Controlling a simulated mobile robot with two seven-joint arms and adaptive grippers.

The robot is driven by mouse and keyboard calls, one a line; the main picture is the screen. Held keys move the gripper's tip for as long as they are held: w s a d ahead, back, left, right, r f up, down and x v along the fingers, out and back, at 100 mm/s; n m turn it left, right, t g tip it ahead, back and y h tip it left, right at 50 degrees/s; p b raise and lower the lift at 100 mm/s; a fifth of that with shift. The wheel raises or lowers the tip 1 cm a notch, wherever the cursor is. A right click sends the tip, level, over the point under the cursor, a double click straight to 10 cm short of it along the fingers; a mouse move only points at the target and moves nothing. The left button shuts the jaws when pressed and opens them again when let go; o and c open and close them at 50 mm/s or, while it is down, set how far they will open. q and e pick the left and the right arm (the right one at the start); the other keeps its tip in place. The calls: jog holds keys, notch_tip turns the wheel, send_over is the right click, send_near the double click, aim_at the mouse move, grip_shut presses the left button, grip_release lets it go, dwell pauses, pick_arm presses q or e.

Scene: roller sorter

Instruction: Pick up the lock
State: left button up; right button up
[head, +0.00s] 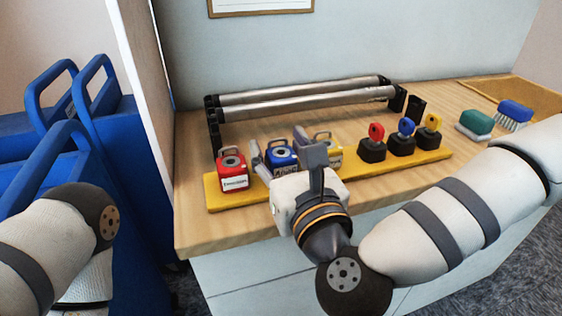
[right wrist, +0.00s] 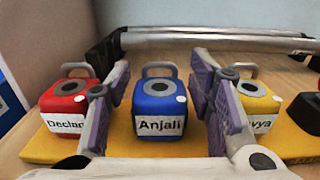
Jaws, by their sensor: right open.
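Three padlocks stand in a row on a yellow board (head: 222,203). The red lock (head: 232,176) is at the left. The blue lock (head: 280,153), labelled "Anjali", is in the middle; it also shows in the right wrist view (right wrist: 160,108). The yellow lock (head: 336,158) is at the right, partly hidden by my right gripper (head: 284,155). That gripper is open. In the right wrist view its fingers (right wrist: 160,85) appear on either side of the blue lock, apart from it. My left gripper is out of view; only part of its arm shows.
Red, blue and yellow keys (head: 405,128) stand in black holders on the board's right part. Behind lies a roller rack (head: 300,110) with metal rollers. Blue bins (head: 112,130) stand left.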

jog(key=c, duration=1)
jog(key=shift+c, duration=0.2)
